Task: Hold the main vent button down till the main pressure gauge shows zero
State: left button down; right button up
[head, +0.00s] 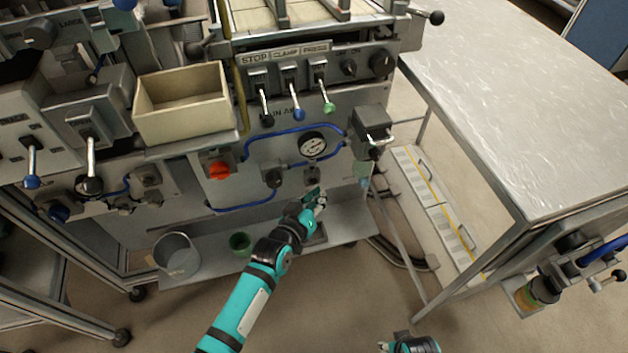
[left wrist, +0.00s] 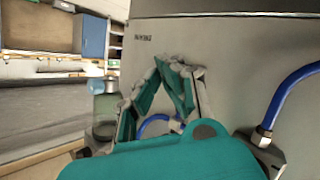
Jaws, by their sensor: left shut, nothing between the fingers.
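The round pressure gauge (head: 312,145) with a white dial is on the grey front panel, under the "MAIN A..." lettering; its needle is too small to read. A small grey block (head: 312,174) sits just below the gauge. I cannot tell whether it carries the vent button. My left gripper (head: 317,197) is low on the panel, just below that block. It is shut and empty. In the left wrist view the fingers (left wrist: 178,68) meet in front of the grey panel; I cannot tell whether they touch it. Part of my right gripper (head: 410,344) shows at the bottom edge.
A red-orange knob (head: 218,171), a dark valve (head: 272,177) and blue hoses (head: 268,137) are near the gauge. A grey box with a handle (head: 371,124) juts out at right. A metal bucket (head: 177,257) and green cup (head: 240,244) stand on the lower shelf.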

pick_arm(q)
jog(key=shift+w, duration=0.1)
dwell(0.7)
jog(key=shift+w+a, duration=0.15)
jog(key=shift+w, duration=0.15)
pick_arm(e)
jog(key=shift+s+f, duration=0.3)
jog(key=shift+s, duration=0.05)
pick_arm(q)
jog(key=shift+w+a, duration=0.1)
jog(key=shift+w, duration=0.3)
pick_arm(e)
jog(key=shift+w+r, duration=0.25)
jog(key=shift+w, duration=0.1)
jog(key=shift+s+f, duration=0.1)
jog(key=shift+s, duration=0.05)
dwell(1.0)
